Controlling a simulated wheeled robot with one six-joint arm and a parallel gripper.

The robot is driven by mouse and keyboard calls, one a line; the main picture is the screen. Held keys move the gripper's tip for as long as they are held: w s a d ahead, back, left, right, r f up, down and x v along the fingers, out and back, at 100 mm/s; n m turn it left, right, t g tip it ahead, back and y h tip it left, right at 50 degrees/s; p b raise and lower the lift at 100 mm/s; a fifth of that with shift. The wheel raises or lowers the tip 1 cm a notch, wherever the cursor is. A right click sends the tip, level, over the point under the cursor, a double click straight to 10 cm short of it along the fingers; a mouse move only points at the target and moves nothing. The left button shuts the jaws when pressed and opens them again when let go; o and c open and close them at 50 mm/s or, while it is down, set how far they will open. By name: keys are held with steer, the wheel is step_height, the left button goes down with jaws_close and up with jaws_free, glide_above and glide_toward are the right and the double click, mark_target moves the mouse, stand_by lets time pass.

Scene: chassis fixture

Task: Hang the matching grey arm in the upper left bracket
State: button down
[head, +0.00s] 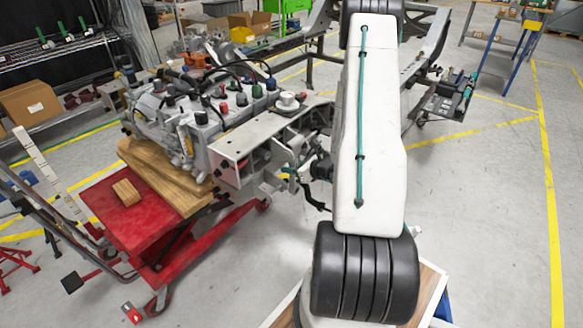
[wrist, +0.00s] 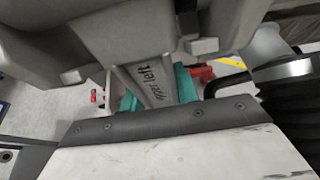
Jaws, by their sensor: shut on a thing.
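In the wrist view, a grey arm (wrist: 148,84) marked "upper left" lies between the teal pads of my gripper (wrist: 156,92). My gripper is shut on it. The arm's far end is hidden under a large grey body at the top of the wrist view. In the head view, my white arm link covers much of the middle, and my gripper is too small and cluttered there to make out surely. A grey metal beam (head: 262,137) reaches right from the engine block toward my wrist. I cannot tell which part is the upper left bracket, or whether the held arm touches it.
A grey engine block (head: 205,117) with hoses rests on wooden boards (head: 158,178) over a red lift cart (head: 150,222). A dark chassis frame (head: 427,57) stands behind my arm. Shelving (head: 72,48) is at the left.

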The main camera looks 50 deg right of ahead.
steer(key=shift+f, duration=0.45)
stand_by(0.4)
steer(key=shift+f, duration=0.45)
steer(key=c, duration=1)
jaws_free()
steer(key=shift+f, duration=0.1)
steer(key=shift+o, duration=0.2)
steer(key=shift+s, duration=0.1)
steer(key=v, duration=0.6)
steer(key=shift+s+r, duration=0.25)
steer(key=shift+s, duration=0.1)
